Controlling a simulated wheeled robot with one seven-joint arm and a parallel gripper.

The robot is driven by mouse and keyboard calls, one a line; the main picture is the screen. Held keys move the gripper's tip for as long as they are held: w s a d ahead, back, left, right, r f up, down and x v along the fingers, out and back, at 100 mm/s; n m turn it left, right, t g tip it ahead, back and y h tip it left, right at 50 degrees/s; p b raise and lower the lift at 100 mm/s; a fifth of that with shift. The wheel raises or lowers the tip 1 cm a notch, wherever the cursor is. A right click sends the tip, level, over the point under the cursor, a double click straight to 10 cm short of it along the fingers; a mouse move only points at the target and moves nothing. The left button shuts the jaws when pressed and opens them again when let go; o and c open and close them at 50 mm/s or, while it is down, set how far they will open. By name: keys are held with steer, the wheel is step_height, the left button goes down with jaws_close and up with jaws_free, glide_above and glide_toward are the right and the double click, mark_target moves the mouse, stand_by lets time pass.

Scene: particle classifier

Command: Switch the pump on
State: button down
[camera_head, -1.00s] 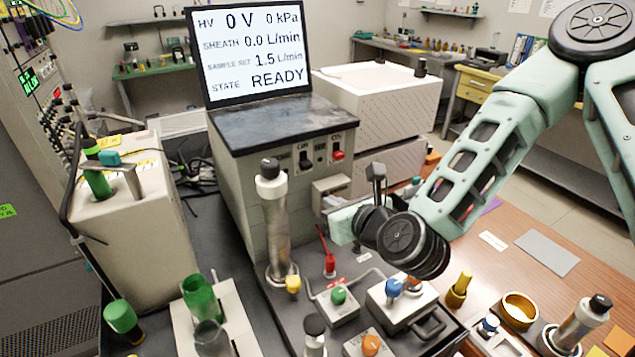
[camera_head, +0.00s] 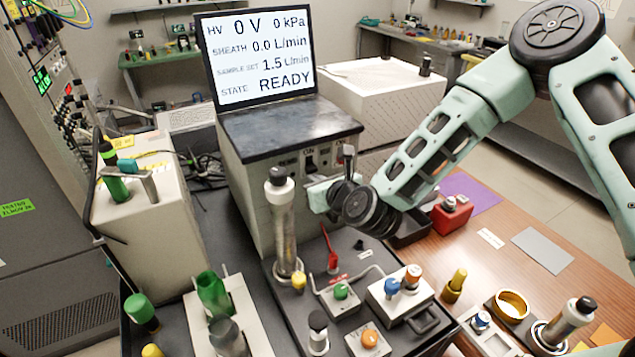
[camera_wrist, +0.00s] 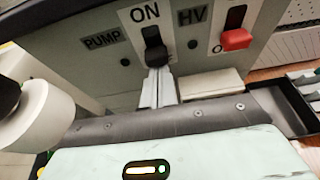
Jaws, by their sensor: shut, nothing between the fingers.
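The pump switch (camera_wrist: 156,52) is a black lever on the grey instrument's front panel, between a PUMP label and an ON label above it. Its black end points down, away from ON. The monitor (camera_head: 260,55) reads 0 V, 0 kPa, READY.
The HV switch (camera_wrist: 236,39) with a red tip sits right of the pump switch. A white cylinder (camera_wrist: 45,115) stands close on the left, the metal column (camera_head: 284,225) in the head view. A black tray (camera_wrist: 282,108) lies at the right. Knob boxes (camera_head: 400,297) stand below.

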mark_target(311, 168)
steer(key=shift+r+p, duration=0.35)
steer(key=shift+r, duration=1.1)
